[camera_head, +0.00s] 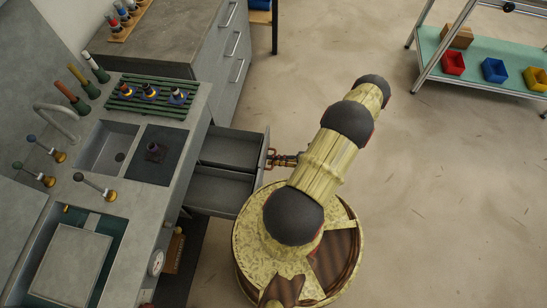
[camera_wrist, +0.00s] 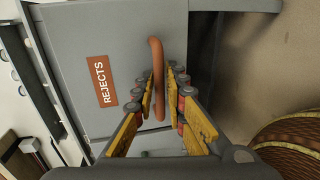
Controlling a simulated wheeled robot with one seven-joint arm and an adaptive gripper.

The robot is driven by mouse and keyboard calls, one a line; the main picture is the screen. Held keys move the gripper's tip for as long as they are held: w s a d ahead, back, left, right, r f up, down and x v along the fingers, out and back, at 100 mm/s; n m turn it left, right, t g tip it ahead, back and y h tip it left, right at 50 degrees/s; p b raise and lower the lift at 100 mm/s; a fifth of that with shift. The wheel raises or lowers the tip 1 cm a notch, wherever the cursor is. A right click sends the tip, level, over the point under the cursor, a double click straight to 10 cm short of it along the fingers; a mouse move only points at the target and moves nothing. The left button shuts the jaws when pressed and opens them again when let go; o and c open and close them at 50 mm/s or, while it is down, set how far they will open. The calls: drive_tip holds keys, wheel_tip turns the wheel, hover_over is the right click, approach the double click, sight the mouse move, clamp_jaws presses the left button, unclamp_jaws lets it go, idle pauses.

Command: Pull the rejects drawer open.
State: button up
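The rejects drawer (camera_wrist: 75,45) has a grey front with an orange-brown "REJECTS" label (camera_wrist: 102,81) and an orange bar handle (camera_wrist: 157,60). In the head view the drawer (camera_head: 264,142) stands well out from the workbench, and its grey inside shows two empty-looking compartments split by a wall. My gripper (camera_wrist: 164,82) has its fingers on either side of the handle, close against it, and looks shut on it. In the head view my gripper (camera_head: 275,160) is at the middle of the drawer front; its fingers are too small to judge there.
The workbench (camera_head: 190,213) carries a sink, a green rack (camera_head: 152,93) and several handled tools. A grey cabinet (camera_head: 225,60) with bar handles stands behind. A trolley (camera_head: 428,45) with coloured bins is at the upper right. The floor to the right is clear.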

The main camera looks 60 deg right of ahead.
drive_tip(key=v, duration=1.2)
idle(0.6)
